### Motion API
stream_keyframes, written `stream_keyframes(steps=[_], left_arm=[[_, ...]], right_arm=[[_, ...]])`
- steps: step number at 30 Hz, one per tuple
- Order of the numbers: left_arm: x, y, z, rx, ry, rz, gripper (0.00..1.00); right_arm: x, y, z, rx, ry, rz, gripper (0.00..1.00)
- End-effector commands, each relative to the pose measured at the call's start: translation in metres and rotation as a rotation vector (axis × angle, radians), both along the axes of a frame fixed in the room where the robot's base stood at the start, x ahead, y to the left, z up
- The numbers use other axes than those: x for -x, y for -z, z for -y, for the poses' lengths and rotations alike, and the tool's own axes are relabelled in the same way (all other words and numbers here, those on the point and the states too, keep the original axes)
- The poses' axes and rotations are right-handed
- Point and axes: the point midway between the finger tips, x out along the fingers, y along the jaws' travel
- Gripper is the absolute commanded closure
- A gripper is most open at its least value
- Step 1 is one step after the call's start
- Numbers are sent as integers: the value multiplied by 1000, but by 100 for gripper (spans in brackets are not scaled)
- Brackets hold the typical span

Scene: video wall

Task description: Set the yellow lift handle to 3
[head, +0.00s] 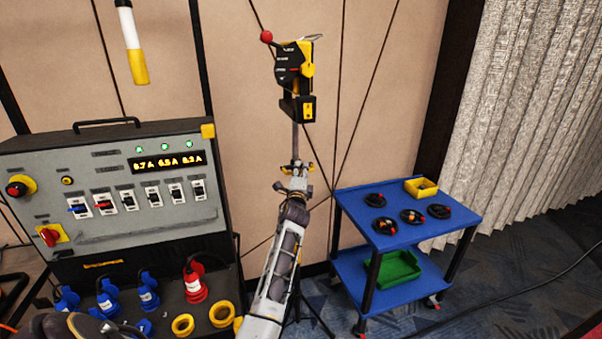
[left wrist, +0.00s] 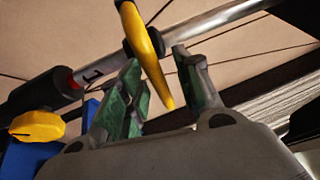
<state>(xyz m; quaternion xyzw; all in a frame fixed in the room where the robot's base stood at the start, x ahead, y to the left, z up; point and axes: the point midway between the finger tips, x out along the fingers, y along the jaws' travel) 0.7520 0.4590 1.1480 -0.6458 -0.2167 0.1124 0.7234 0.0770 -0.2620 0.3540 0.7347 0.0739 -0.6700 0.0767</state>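The yellow lift handle (left wrist: 143,42) shows in the left wrist view, sticking out from a dark collar on a metal pole. My left gripper (left wrist: 160,92) is open, its green-padded fingers on either side of the handle's pointed end. A gap shows at the right finger; whether the left finger touches cannot be told. A label that looks like "1" (left wrist: 93,74) is on the pole beside a red ring. My right gripper is not in view.
A black-and-yellow box (head: 293,75) with a red-ball lever tops the pole. A grey power panel (head: 120,215) stands left. A yellow knob (left wrist: 37,125) shows in the wrist view.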

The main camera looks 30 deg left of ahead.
Motion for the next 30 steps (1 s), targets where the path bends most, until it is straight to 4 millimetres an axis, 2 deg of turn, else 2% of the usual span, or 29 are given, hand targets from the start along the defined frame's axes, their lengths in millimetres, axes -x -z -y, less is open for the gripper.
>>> stream_keyframes(steps=[3,9,11,23,30], left_arm=[[0,0,0,0,0,0,69],[0,0,0,0,0,0,95],[0,0,0,0,0,0,100],[-1,0,0,0,0,-1,100],[-9,-9,0,-1,0,0,100]], right_arm=[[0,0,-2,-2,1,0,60],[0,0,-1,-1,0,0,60],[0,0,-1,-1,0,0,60],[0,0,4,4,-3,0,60],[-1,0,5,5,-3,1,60]])
